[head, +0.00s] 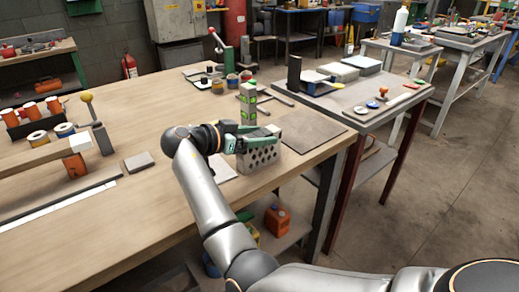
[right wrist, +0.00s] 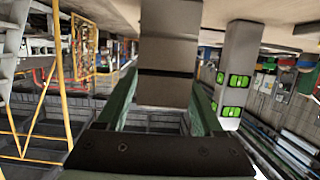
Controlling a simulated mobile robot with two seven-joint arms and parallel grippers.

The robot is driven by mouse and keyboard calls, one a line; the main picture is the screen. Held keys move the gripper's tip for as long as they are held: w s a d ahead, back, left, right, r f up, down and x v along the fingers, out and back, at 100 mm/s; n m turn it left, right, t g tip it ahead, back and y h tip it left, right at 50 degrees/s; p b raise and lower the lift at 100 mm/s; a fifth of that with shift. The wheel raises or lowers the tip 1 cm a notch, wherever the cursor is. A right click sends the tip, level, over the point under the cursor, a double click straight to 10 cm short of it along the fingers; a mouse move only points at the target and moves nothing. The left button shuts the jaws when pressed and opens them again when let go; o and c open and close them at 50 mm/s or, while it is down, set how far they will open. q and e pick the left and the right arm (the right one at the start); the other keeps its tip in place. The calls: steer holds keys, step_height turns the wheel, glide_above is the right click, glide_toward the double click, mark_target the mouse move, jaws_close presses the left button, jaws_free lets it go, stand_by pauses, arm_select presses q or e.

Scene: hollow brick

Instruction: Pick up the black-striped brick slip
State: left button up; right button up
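The black-striped brick slip (right wrist: 167,88) is a grey-brown block with a dark band across it in the right wrist view. Its near end lies between the green fingers of my right gripper (right wrist: 166,100). The finger ends lie close along its two sides; I cannot tell whether they press on it. In the head view my right gripper (head: 255,137) is over the grey hollow brick (head: 262,157), which has rows of dark holes. I cannot make out the slip's band there. My left gripper is not in view.
A grey post with green marks (head: 247,103) stands just behind my right gripper. A dark flat plate (head: 312,130) lies to the right, near the wooden table's edge. A small brown-grey block (head: 139,161) lies to the left. Bare wooden tabletop (head: 110,235) lies at the front left.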

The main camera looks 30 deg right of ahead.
jaws_close()
stand_by(0.3)
steer(key=shift+d+r, duration=0.1)
steer(key=shift+r, duration=0.05)
stand_by(0.4)
